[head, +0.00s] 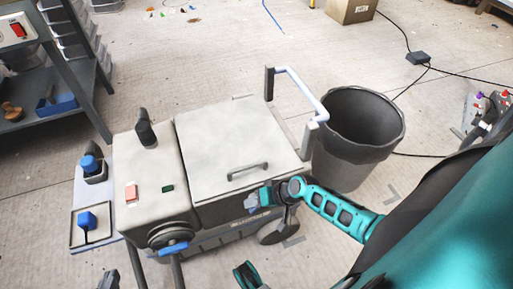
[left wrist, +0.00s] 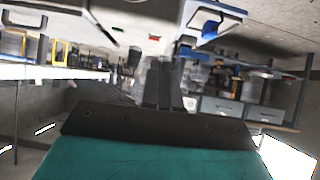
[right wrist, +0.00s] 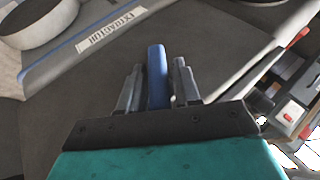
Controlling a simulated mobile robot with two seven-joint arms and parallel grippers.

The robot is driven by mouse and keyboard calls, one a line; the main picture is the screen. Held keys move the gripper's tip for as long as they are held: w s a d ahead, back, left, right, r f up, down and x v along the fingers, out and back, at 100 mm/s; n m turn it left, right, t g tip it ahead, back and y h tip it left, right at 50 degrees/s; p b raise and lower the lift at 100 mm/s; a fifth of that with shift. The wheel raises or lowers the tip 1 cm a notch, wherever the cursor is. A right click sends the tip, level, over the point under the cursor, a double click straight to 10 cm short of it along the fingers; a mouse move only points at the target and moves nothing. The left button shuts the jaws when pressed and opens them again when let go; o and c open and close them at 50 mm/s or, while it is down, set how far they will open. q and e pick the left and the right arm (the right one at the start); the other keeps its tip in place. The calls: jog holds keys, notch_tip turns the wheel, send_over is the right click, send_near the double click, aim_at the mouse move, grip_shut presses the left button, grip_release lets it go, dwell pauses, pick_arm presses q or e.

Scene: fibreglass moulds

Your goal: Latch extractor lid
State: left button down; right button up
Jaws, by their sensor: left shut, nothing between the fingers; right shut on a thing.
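The extractor (head: 155,190) is a grey box-shaped machine. Its pale square lid (head: 235,135), with a dark grab handle (head: 248,171), lies flat on the body. My right gripper (head: 262,198) is at the front edge below the lid. In the right wrist view my right gripper (right wrist: 157,90) is shut on a blue latch lever (right wrist: 157,68), with a finger on either side. An upside-down "EXTRACTOR" label (right wrist: 112,30) is beside it. My left gripper (head: 108,279) is low at the bottom left of the head view; its fingers (left wrist: 165,85) are shut and empty in the left wrist view.
A dark bucket (head: 358,130) stands right of the extractor, beside a pale push bar (head: 303,92). A side shelf with blue-topped items (head: 88,220) is at its left. A rack (head: 70,95) stands at the far left. A cable (head: 412,153) crosses the floor.

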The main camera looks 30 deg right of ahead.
jog(key=shift+d+f+y+b, duration=0.1)
jog(key=shift+f+y+b, duration=0.35)
jog(key=shift+b, duration=0.15)
jog(key=shift+t+y+b, duration=0.25)
jog(key=shift+t+b, duration=0.05)
jog(key=shift+b, duration=0.2)
jog(key=shift+m+y+b, duration=0.3)
jog(key=shift+y+b, duration=0.1)
jog(key=shift+b, duration=0.1)
jog(key=shift+r+m+t+y+b, duration=0.2)
jog(key=shift+m+t+y+b, duration=0.25)
jog(key=shift+y, duration=0.35)
jog(key=shift+r+t+y, duration=0.15)
jog(key=shift+t+y, duration=0.3)
jog(key=shift+y, duration=0.55)
pick_arm(q)
jog(key=shift+w+d+f+h, duration=0.4)
jog(key=shift+w+d+f, duration=0.2)
jog(key=shift+d, duration=0.25)
pick_arm(e)
jog(key=shift+m+t+y, duration=0.55)
jog(key=shift+t+y, duration=0.15)
jog(key=shift+y, duration=0.4)
pick_arm(q)
jog(key=shift+s+f, duration=0.1)
pick_arm(e)
jog(key=shift+y, duration=0.3)
pick_arm(q)
jog(key=shift+s+f, duration=0.1)
